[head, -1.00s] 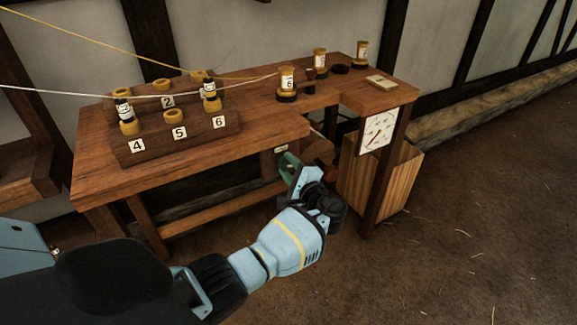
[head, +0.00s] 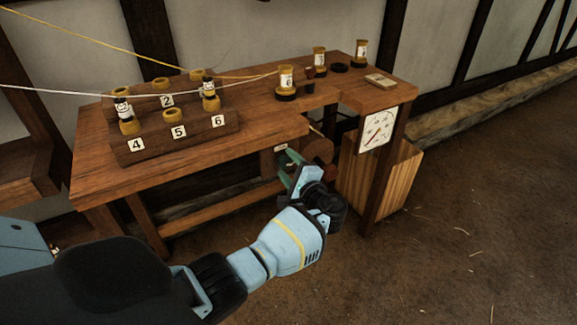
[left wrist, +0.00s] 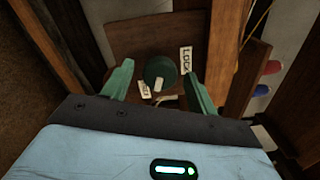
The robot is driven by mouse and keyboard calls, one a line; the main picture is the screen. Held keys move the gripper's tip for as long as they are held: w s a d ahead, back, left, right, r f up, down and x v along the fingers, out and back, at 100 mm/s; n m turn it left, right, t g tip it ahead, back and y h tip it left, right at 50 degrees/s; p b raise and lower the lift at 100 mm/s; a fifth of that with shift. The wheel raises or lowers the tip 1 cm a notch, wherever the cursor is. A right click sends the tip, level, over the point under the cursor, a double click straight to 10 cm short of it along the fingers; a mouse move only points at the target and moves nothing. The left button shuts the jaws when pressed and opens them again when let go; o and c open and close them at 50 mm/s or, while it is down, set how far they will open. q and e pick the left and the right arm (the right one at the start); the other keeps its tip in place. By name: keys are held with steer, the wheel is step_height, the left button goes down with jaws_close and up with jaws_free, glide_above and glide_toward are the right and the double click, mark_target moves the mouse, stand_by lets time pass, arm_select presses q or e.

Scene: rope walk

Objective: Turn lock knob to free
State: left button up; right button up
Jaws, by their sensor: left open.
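The lock knob (left wrist: 160,70) is a dark green round knob with a white mark on its lower part in the left wrist view. It sits on a brown wooden board (left wrist: 126,40). An upright label reading LOCK (left wrist: 186,60) is at its right; a smaller label (left wrist: 145,90), hard to read, is at its lower left. My left gripper (left wrist: 158,84) is open, with one green finger on each side of the knob and visible gaps between. In the head view my left gripper (head: 289,166) is under the bench edge, hiding most of the knob. My right gripper is not in view.
The wooden bench (head: 240,143) stands above and around my gripper. A dial (head: 378,129) hangs on its right leg, with a wooden bin (head: 400,178) behind. Bobbins and a numbered rack (head: 190,138) are on top. Red and blue round parts (left wrist: 270,68) show at right in the wrist view.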

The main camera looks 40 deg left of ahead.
arm_select(q)
steer(key=v, duration=0.7)
steer(key=shift+d, duration=0.25)
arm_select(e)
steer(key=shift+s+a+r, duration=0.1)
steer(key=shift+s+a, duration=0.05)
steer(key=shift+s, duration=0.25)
arm_select(q)
steer(key=shift+s, duration=0.1)
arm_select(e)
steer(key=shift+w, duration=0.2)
